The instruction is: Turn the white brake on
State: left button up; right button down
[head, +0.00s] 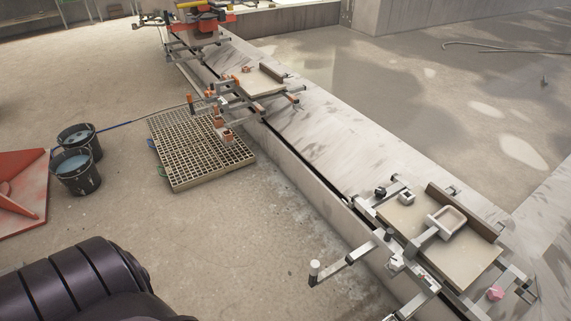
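The near station has a beige board (462,253) with a pale, shallow rectangular dish (446,222) on it. A metal arm reaches from this station toward the left and ends in an upright white-grey handle (314,270). A small white block (406,198) with a dark opening sits at the board's upper left corner. A black knob (380,192) is beside it. I cannot tell which of these white parts is the white brake, or its setting. Neither gripper is in view; only a dark arm link of mine shows at the lower left.
A second station (262,82) with orange handles stands farther back along the pale ledge (340,150). A slatted pallet (200,150) lies on the floor. Two dark buckets (77,172) and a red panel (22,195) are at left. Floor between the pallet and near station is clear.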

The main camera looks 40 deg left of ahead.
aim_at(315, 265)
jog(key=u, duration=0.85)
jog(key=k+j, duration=0.05)
jog(key=j, duration=0.05)
